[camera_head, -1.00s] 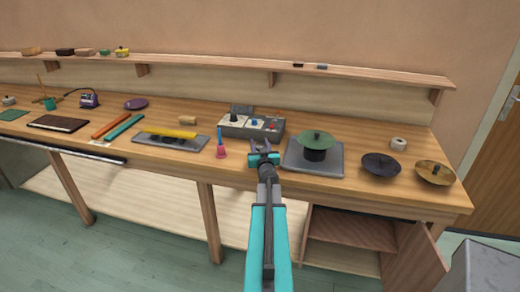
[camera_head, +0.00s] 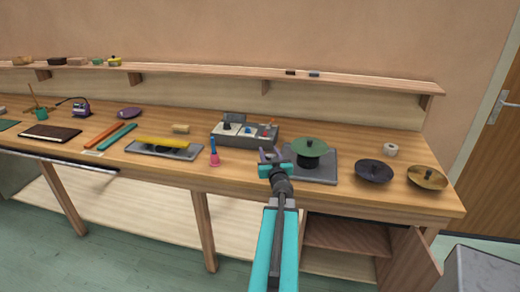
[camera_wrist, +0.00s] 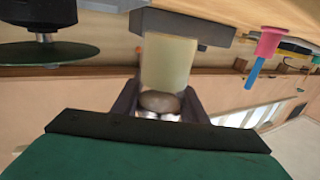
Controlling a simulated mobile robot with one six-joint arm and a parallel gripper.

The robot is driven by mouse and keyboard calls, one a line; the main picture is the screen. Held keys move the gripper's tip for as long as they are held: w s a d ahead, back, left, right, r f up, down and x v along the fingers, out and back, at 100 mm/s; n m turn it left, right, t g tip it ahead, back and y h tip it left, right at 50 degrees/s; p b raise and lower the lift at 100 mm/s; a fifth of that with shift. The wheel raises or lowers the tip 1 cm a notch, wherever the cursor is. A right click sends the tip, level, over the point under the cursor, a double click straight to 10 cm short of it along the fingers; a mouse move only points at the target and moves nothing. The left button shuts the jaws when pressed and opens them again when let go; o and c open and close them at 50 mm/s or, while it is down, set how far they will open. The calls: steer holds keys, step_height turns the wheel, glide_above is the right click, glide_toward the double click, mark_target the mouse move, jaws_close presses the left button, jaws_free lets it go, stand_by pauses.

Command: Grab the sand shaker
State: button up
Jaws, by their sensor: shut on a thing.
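In the wrist view a short pale cream cylinder with a rounded grey-brown end, which I take as the sand shaker (camera_wrist: 168,65), sits between the two dark fingers of my gripper (camera_wrist: 160,98). The fingers are shut on it, one on each side. In the head view my gripper (camera_head: 271,157) is over the front part of the workbench, between a grey box with knobs and the green disc. The shaker cannot be made out there, as my gripper and arm cover that spot. Whether it touches the bench is unclear.
Left of my gripper stands a pink bell with a blue handle (camera_head: 214,158), with the grey knob box (camera_head: 245,143) behind. Close on the right, a green disc (camera_head: 310,146) stands on a grey board (camera_head: 322,174).

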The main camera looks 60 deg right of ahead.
steer(key=s+a, duration=0.1)
steer(key=s, duration=0.5)
steer(key=shift+a+r, duration=0.3)
